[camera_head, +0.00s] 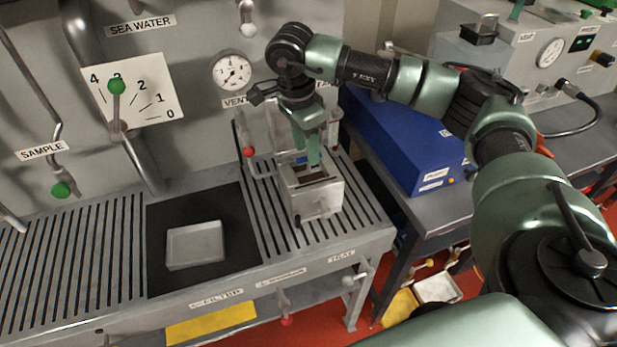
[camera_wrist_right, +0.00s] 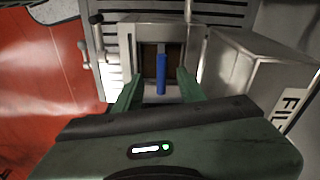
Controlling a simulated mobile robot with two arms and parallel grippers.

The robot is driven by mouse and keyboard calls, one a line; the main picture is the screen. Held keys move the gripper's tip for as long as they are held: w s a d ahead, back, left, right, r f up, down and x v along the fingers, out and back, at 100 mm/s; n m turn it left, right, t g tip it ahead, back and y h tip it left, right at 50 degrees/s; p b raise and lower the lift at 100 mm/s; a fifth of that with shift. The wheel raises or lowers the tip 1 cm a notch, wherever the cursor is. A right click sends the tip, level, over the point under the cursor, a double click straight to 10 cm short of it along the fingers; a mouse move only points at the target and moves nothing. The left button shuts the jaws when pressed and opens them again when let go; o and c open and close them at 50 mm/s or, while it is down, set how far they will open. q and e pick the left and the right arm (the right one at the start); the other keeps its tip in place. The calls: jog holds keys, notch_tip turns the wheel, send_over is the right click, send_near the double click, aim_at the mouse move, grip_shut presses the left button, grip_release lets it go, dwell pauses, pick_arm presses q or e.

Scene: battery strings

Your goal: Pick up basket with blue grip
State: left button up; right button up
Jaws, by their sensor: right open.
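The basket's blue grip (camera_wrist_right: 161,75) stands up between the two green fingers of my right gripper (camera_wrist_right: 157,92) in the right wrist view, with a gap on each side. Below the grip is a metal box (camera_wrist_right: 127,66) with brownish openings; the basket's body is mostly hidden in it. In the head view the metal box (camera_head: 318,199) stands on the right slatted part of the bench. My right gripper (camera_head: 306,150) is open, pointing down just above it, and a little of the blue grip (camera_head: 300,160) shows behind the fingers. My left gripper is out of view.
A shallow metal tray (camera_head: 195,246) lies on a black mat left of the box. A red-knobbed lever (camera_head: 248,152) and pipes stand close behind. A blue case (camera_head: 400,140) sits on the table to the right. A grey box (camera_wrist_right: 258,72) is beside the gripper.

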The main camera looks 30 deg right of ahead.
aim_at(304, 173)
jog(key=f, duration=0.1)
jog(key=f+p, duration=0.1)
jog(key=f, duration=0.1)
jog(key=shift+w+d, duration=0.1)
jog(key=shift+d, duration=0.1)
jog(key=shift+f, duration=0.55)
jog(key=c, duration=0.8)
grip_shut()
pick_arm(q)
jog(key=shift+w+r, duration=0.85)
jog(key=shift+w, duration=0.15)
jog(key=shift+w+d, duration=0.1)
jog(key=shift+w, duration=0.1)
